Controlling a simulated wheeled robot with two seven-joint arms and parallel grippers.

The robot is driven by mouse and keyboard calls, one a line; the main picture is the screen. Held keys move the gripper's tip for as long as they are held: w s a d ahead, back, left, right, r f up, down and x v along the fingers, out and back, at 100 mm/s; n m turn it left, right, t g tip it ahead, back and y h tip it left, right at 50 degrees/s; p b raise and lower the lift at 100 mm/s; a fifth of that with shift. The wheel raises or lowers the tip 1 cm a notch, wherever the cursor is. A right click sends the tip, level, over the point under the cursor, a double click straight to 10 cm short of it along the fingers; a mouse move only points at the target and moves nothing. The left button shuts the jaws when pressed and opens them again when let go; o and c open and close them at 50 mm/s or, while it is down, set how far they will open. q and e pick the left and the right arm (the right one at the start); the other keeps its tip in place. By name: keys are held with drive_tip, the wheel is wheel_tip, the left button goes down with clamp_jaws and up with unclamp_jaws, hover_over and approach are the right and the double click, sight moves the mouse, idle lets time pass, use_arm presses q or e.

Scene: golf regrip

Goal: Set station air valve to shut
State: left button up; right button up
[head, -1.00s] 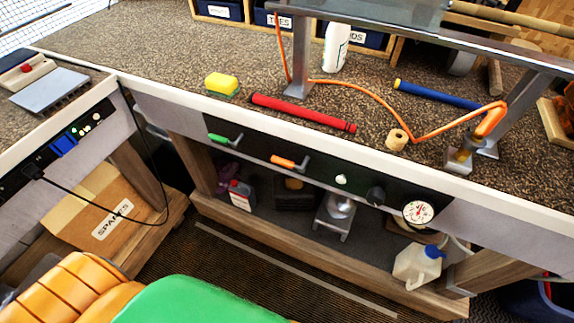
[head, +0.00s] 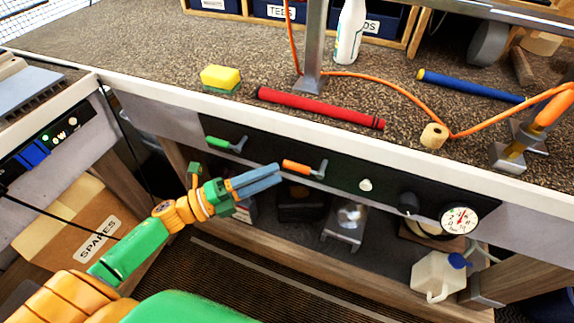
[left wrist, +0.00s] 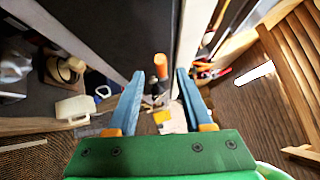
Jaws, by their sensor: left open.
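A black panel (head: 345,182) on the bench front carries two lever handles. The green-handled lever (head: 217,142) is at the left, and the orange-handled lever (head: 297,167) is to its right. Both handles lie roughly along the panel with grey ends at the right. No readable label shows which is the station air valve. My left gripper (head: 279,175) is open and empty, its blue fingertips just left of the orange handle. In the left wrist view the orange handle (left wrist: 160,66) appears between the open fingers (left wrist: 158,85), beyond the tips. My right gripper is out of view.
A white button (head: 365,185), a black knob (head: 408,204) and a dial gauge (head: 459,220) sit farther right on the panel. The bench edge (head: 300,138) overhangs above. A shelf below holds a metal device (head: 345,222) and a white jug (head: 437,275).

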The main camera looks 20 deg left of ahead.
sight(295, 164)
use_arm(q)
drive_tip(key=p+x, duration=0.1)
drive_tip(key=x, duration=0.4)
drive_tip(key=shift+d+r, duration=0.2)
drive_tip(key=shift+r, duration=0.05)
drive_tip(key=shift+w+d, duration=0.3)
drive_tip(key=shift+w, duration=0.1)
drive_tip(key=shift+f, duration=0.1)
clamp_jaws()
idle(0.6)
